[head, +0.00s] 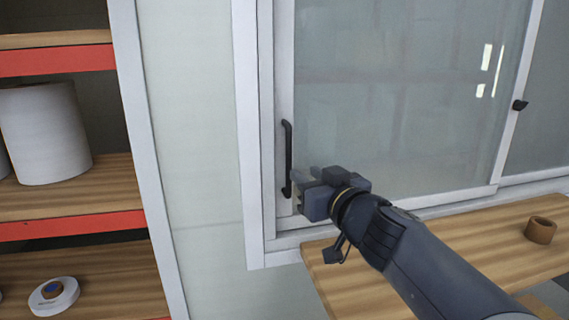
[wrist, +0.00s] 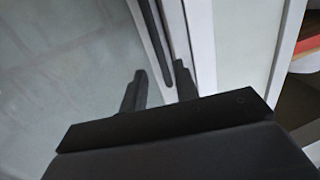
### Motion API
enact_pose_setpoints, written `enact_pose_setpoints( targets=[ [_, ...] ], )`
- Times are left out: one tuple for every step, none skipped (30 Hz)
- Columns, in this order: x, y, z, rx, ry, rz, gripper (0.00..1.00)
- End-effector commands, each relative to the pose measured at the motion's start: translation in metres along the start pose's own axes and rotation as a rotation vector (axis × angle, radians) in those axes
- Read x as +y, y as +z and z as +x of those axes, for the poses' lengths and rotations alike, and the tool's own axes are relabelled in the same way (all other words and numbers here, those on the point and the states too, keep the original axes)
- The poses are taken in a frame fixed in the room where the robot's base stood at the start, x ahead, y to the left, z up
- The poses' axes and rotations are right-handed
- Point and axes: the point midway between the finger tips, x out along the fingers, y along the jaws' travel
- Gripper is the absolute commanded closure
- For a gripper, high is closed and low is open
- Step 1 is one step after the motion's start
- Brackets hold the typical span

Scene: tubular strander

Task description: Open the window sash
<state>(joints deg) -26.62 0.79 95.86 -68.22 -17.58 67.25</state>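The window sash (head: 400,90) is a glazed panel with a pale frame. Its left edge sits against the window frame at the left, with no gap that I can see. A black vertical bar handle (head: 287,158) is on its left stile, and it also shows in the wrist view (wrist: 152,40). My gripper (head: 297,180) is at the lower end of the handle, just to its right in the head view. In the wrist view its two fingers (wrist: 160,69) are apart, with the handle's lower end between their lines. I cannot tell whether they touch it.
A wooden ledge (head: 440,250) runs below the window, with a brown tape roll (head: 541,230) on it. A small black latch (head: 520,105) is on the right stile. Shelves (head: 70,185) with a white roll (head: 45,132) stand at the left.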

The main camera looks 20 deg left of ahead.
Motion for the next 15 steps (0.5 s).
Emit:
enact_pose_setpoints(
  targets=[
    [0.0, 0.003, 0.009, -0.002, -0.001, 0.001, 0.71],
    [0.0, 0.003, 0.014, -0.002, -0.001, 0.001, 0.71],
    [0.0, 0.003, 0.021, -0.002, -0.002, 0.0, 0.71],
    [0.0, 0.003, 0.027, -0.002, -0.002, 0.0, 0.71],
    [0.0, 0.003, 0.032, -0.002, -0.001, 0.0, 0.71],
    [0.0, 0.003, 0.039, -0.002, 0.0, 0.0, 0.71],
    [0.0, 0.003, 0.044, -0.002, 0.001, 0.001, 0.71],
    [0.0, 0.002, 0.049, -0.002, 0.001, 0.001, 0.71],
    [0.0, 0.002, 0.056, -0.001, 0.0, 0.002, 0.71],
    [0.0, 0.003, 0.06, -0.002, 0.0, 0.001, 0.71],
    [0.0, 0.002, 0.064, -0.001, 0.0, 0.001, 0.71],
    [0.0, 0.002, 0.069, -0.002, 0.001, 0.0, 0.71],
    [0.0, 0.002, 0.073, -0.002, 0.001, 0.0, 0.71],
    [0.0, 0.001, 0.075, -0.001, 0.002, 0.0, 0.71],
    [0.001, 0.001, 0.079, -0.002, 0.002, 0.001, 0.71]
  ],
)
